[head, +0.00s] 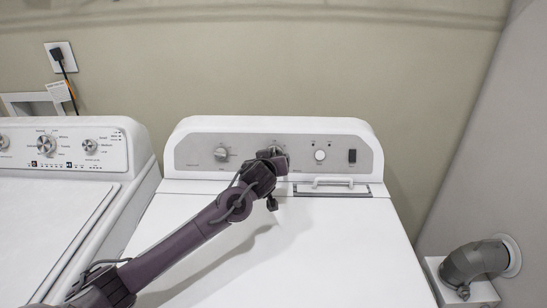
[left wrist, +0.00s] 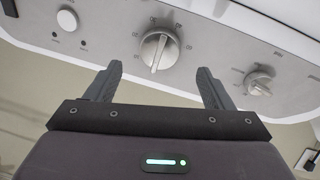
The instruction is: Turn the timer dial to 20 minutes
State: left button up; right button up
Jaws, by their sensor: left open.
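The timer dial, a round silver knob with a raised grip bar and printed marks around it, shows in the left wrist view (left wrist: 158,53). Its grip bar stands nearly upright in that picture, tilted slightly. In the head view the dial is mostly hidden behind my left gripper (head: 274,158), which is at the middle of the dryer's control panel (head: 193,147). In the left wrist view my left gripper (left wrist: 160,72) is open, one dark finger on each side of the dial. The fingers look clear of the knob. My right gripper is not in view.
A second knob (head: 221,154) is left of the dial; a round white button (head: 320,155) and a dark switch (head: 352,156) are right. A raised handle (head: 333,182) sits below the panel. A washer (head: 50,215) stands left, a vent pipe (head: 474,262) right.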

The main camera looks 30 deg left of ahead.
pick_arm(q)
jog(key=b+x, duration=0.3)
jog(key=x, duration=0.3)
jog(key=shift+f, duration=0.15)
jog(key=c, duration=1)
jog(key=shift+o, duration=0.2)
